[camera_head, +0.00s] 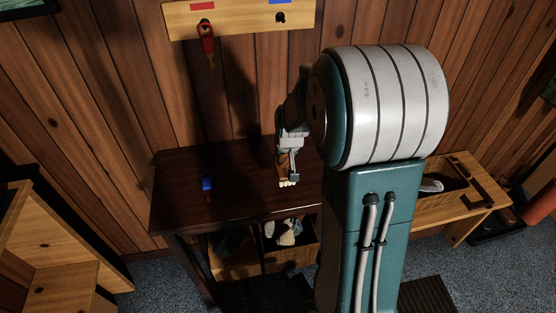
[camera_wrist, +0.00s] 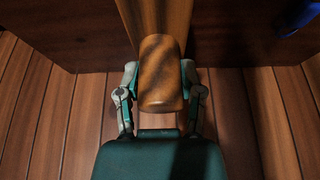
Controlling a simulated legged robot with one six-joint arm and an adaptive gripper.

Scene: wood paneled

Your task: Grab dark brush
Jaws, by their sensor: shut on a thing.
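My gripper (camera_head: 289,158) is above the dark table and shut on a brown wooden piece (camera_head: 283,171), which looks like a brush with a pale lower end. In the wrist view my gripper (camera_wrist: 161,95) has its two fingers on either side of the brown wooden piece (camera_wrist: 160,72), whose rounded end points towards my palm. Its far part is hidden, so I cannot tell whether it touches the table top. Its shade is medium brown in the wrist view.
The dark table (camera_head: 180,165) stands against the paneled wall. A blue-handled item (camera_head: 207,184) lies on its left. A red-handled item (camera_head: 206,42) hangs from a wooden board (camera_head: 240,17). Bins (camera_head: 235,262) sit below. A wooden tray (camera_head: 465,205) is at right.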

